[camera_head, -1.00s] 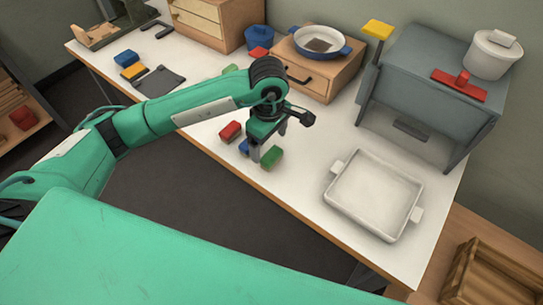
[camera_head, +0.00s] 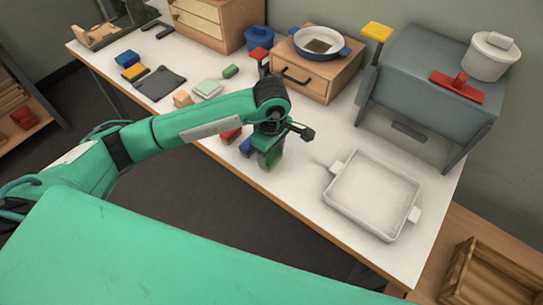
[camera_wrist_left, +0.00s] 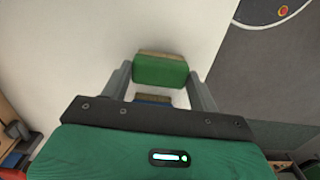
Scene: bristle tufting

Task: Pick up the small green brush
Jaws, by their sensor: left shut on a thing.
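The small green brush (camera_head: 274,157) is near the front edge of the white table, partly hidden by my left gripper (camera_head: 268,158) in the head view. In the left wrist view the green brush (camera_wrist_left: 160,71) shows a green block with a tan strip along its far side. It sits between the two grey fingers of my left gripper (camera_wrist_left: 161,80), which is shut on it. I cannot tell whether the brush is clear of the table. My right gripper is not in view.
A blue block (camera_head: 245,147) and a red block (camera_head: 230,136) stand close to the left of my gripper. A white tray (camera_head: 416,214) lies to the right. A wooden drawer box (camera_head: 318,82) and a grey rack (camera_head: 415,90) stand behind. The table between gripper and tray is clear.

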